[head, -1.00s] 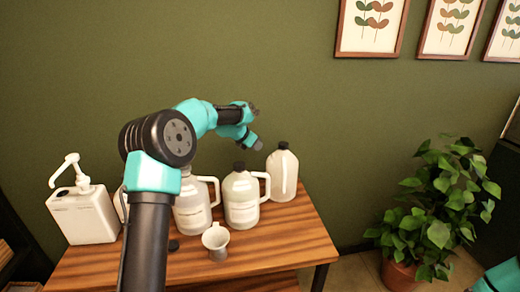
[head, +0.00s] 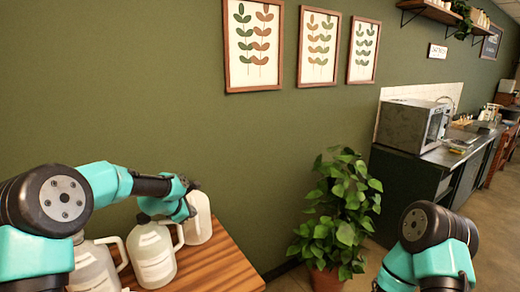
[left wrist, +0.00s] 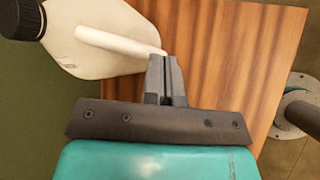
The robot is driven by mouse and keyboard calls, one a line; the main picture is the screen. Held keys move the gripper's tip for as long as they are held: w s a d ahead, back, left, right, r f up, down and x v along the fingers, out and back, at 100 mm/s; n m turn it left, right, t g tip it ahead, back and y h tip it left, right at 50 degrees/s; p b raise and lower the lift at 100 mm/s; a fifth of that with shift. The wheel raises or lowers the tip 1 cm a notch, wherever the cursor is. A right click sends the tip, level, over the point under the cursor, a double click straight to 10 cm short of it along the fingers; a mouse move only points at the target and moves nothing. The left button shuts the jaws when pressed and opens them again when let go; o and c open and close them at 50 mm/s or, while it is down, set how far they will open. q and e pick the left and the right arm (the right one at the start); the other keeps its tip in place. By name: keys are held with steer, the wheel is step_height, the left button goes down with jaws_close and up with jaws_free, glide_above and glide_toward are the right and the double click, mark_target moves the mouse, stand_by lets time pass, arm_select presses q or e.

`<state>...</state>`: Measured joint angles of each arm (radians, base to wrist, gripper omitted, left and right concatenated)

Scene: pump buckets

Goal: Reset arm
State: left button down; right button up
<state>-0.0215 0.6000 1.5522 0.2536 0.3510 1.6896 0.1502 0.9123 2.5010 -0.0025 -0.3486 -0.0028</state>
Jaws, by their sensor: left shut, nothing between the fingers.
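My left arm reaches in from the left in the head view, and its left gripper (head: 188,208) hangs over the white jugs on the table. In the left wrist view the left gripper (left wrist: 166,58) is shut and empty, its fingertips beside the handle of a white jug (left wrist: 85,35) with a black cap. I cannot tell whether they touch it. That far jug also shows in the head view (head: 200,222), partly behind the gripper. My right arm shows at the lower right, but its gripper is out of view.
A middle jug (head: 152,258) and a nearer jug (head: 92,268) stand on the wooden table (head: 222,268). A potted plant (head: 335,215) stands on the floor right of the table. A dark counter with a microwave (head: 410,125) is further right.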

arm_select(q)
steer(key=s+d+f+m, duration=0.3)
steer(key=s+f+m, duration=0.1)
steer(key=s+f, duration=0.1)
steer(key=s+d+f+m+g, duration=0.1)
steer(key=s+d+f+m, duration=0.2)
steer(key=s+f+m, duration=0.2)
steer(key=s+d+f+m+g, duration=0.1)
steer(key=s+d+f+m, duration=0.3)
steer(key=s+f, duration=0.2)
steer(key=shift+s, duration=0.6)
steer(key=s+a+f+m+g, duration=0.2)
steer(key=s+a+f+m, duration=0.1)
steer(key=s+f, duration=0.6)
steer(key=s+a+f+m+g, duration=0.3)
steer(key=s+f, duration=0.5)
steer(key=s, duration=0.5)
steer(key=shift+s+a+f+m+y, duration=0.2)
steer(key=shift+a+f+m+y, duration=0.25)
steer(key=shift+m, duration=0.45)
